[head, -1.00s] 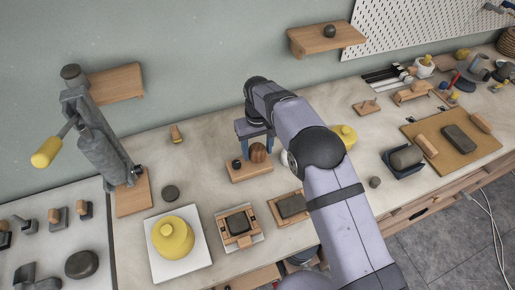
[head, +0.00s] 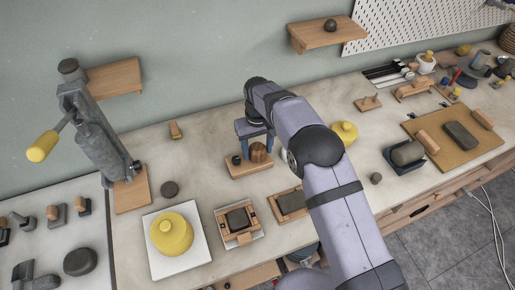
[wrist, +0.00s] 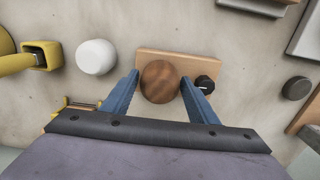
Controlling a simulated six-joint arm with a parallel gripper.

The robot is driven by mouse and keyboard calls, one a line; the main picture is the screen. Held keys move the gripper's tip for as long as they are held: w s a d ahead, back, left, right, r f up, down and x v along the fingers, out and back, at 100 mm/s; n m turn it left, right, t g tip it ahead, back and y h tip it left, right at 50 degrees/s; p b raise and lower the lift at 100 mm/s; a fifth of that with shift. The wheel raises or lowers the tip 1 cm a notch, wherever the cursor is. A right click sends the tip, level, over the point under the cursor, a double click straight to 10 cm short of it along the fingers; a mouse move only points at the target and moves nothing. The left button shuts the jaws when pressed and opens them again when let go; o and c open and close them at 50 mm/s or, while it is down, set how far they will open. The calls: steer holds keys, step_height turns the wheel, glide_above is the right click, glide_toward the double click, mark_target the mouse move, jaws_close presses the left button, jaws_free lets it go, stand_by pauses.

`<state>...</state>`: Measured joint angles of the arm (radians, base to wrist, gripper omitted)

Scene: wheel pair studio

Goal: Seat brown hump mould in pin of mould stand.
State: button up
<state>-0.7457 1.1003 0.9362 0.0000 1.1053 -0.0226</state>
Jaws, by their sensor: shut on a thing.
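The brown hump mould (head: 258,154) is a striped wooden dome, which shows as a round top in the wrist view (wrist: 160,82). My gripper (wrist: 160,77) has its two blue fingers shut on the mould from both sides. The mould stand (head: 250,169) is a light wooden block with a dark round knob (wrist: 205,83) at one end. The mould is over the stand's block, beside the knob. The mould's underside and any pin below it are hidden, so I cannot tell whether it is seated or just above.
A white rounded object (wrist: 96,57) and a yellow item (wrist: 40,55) lie left of the stand in the wrist view. A dark round piece (head: 169,188) and framed wooden trays (head: 220,217) are near the stand. Bare worktop lies between them.

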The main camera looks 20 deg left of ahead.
steer(key=shift+f, duration=0.25)
stand_by(0.6)
steer(key=shift+f+b, duration=0.15)
steer(key=shift+b, duration=0.15)
steer(key=o, duration=1.2)
steer(key=shift+r+b, duration=1.45)
steer(key=shift+r, duration=2.25)
